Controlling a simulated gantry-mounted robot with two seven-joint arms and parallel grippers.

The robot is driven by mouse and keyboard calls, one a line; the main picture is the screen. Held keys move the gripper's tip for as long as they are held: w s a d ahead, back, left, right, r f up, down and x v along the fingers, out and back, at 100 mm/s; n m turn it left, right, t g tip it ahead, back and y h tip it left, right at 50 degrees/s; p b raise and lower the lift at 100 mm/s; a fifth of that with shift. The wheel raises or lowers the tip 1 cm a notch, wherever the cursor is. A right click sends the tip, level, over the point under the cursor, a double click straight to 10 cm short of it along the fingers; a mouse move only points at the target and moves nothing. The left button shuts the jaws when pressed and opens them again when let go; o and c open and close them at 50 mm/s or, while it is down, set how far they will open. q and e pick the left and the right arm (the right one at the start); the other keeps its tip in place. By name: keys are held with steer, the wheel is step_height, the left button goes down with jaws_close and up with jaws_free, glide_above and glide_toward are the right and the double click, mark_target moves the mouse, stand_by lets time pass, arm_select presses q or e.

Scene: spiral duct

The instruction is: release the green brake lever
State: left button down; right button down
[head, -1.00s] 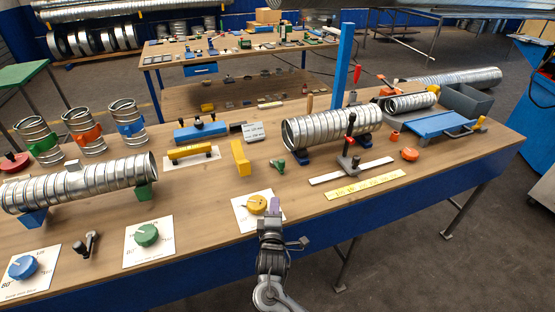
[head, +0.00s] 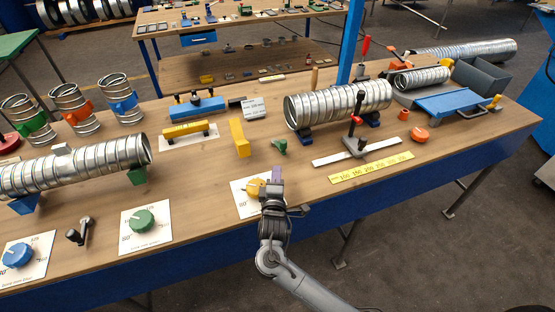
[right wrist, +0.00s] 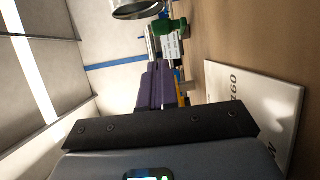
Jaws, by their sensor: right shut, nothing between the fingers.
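The green brake lever (head: 280,147) is a small green piece on the bench, in front of the left end of the right-hand spiral duct (head: 338,104). In the right wrist view a green piece (right wrist: 170,27), which looks like the lever, is beyond the fingertips. My right gripper (head: 277,174) has purple fingers, is shut and empty, and is on the near side of the lever, apart from it. Its fingers (right wrist: 155,85) lie together in the wrist view. The gripper is beside the yellow dial (head: 255,188) and partly covers its white card. My left gripper is not in view.
A yellow block (head: 239,138) stands left of the lever. A post with a black knob (head: 355,135), a white strip (head: 350,154) and a yellow scale (head: 371,168) are to its right. Bare wood lies between the gripper and the lever.

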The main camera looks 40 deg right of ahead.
steer(key=b+x, duration=0.2)
steer(key=x, duration=0.8)
steer(key=shift+s, duration=0.1)
